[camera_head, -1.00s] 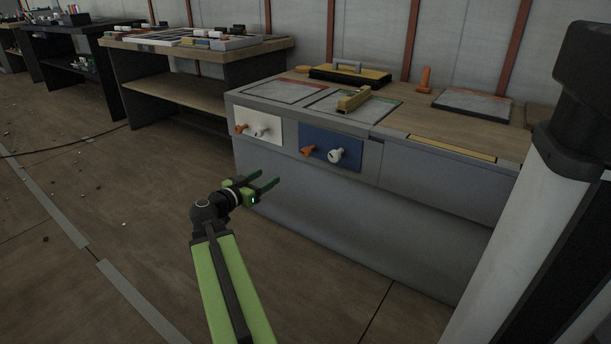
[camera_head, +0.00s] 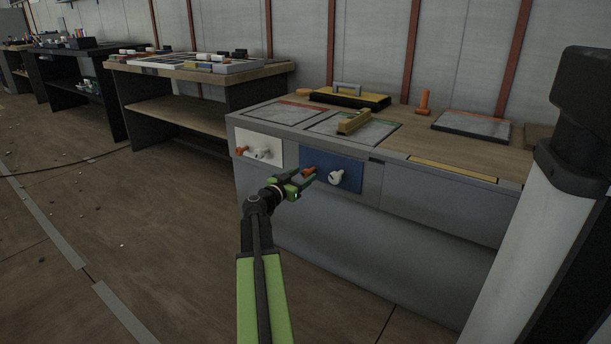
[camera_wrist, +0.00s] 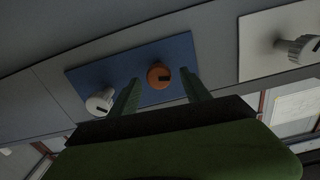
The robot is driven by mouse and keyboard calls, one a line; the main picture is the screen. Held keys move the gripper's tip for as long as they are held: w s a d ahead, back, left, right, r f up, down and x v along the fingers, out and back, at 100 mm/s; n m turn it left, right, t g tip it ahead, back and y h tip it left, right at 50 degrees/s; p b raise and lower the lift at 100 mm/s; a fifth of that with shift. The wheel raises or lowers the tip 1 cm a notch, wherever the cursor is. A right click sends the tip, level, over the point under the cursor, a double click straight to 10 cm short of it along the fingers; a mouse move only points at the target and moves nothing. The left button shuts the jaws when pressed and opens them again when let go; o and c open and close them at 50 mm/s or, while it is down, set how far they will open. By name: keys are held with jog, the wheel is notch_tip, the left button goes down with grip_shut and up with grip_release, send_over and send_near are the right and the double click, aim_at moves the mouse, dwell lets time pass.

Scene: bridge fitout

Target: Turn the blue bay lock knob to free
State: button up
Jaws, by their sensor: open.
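The blue bay panel (camera_head: 349,172) is on the front of the grey bench. It carries an orange knob (camera_head: 309,170) on the left and a white knob (camera_head: 336,177) on the right, each with a dark mark. I cannot tell from any label which is the lock knob. My gripper (camera_head: 309,177) is open in front of the orange knob and partly covers it. In the wrist view, which looks upside down, the orange knob (camera_wrist: 158,77) appears between the two green fingers, and the white knob (camera_wrist: 100,102) lies outside them. Contact is not visible.
A white panel (camera_head: 271,151) with its own orange and white knobs sits left of the blue one. A yellow block (camera_head: 354,122) and a yellow-black case (camera_head: 350,97) lie on the bench top. A pale column (camera_head: 530,220) stands at right.

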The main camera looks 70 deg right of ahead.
jog(key=shift+x, duration=1.1)
